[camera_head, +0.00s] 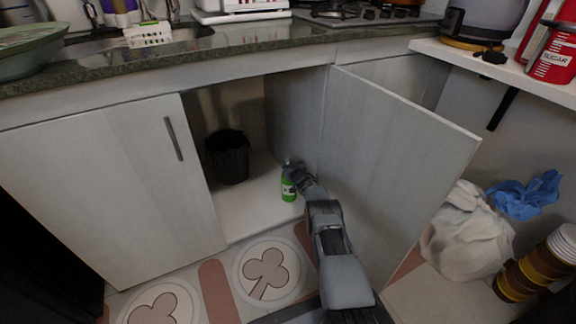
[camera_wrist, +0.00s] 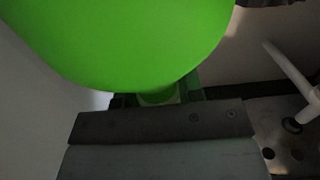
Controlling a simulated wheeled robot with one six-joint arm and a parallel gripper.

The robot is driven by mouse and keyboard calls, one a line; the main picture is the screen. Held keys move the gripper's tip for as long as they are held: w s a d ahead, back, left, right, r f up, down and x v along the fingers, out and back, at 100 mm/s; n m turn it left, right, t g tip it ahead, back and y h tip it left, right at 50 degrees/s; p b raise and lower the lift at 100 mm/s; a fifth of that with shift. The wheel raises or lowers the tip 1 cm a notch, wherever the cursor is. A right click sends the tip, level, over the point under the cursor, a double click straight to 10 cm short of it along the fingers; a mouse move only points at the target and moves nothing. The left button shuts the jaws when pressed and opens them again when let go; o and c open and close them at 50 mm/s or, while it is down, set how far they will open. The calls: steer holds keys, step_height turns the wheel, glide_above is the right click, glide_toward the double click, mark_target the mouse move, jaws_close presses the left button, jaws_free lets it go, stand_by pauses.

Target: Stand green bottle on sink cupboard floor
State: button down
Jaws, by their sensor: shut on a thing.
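The green bottle (camera_head: 288,187) is upright at the open sink cupboard, right of the middle of its opening. Its base appears at or just above the pale cupboard floor (camera_head: 243,211); I cannot tell whether it touches. My gripper (camera_head: 294,172) reaches in from the right and is shut on the bottle's upper part. In the wrist view the bottle (camera_wrist: 130,40) fills the upper left, close to the camera, with a grey gripper part (camera_wrist: 165,125) below it. The fingertips are mostly hidden.
A black bin (camera_head: 228,157) stands at the back left inside the cupboard. The right door (camera_head: 390,165) is swung open beside my arm; the left door (camera_head: 105,185) is shut. Cupboard floor left of the bottle is clear. A white bag (camera_head: 466,235) lies outside at right.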

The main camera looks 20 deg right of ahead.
steer(key=shift+r, duration=0.1)
steer(key=c, duration=1.2)
jaws_free()
steer(key=shift+f, duration=0.2)
steer(key=o, duration=0.4)
steer(key=shift+o, duration=0.2)
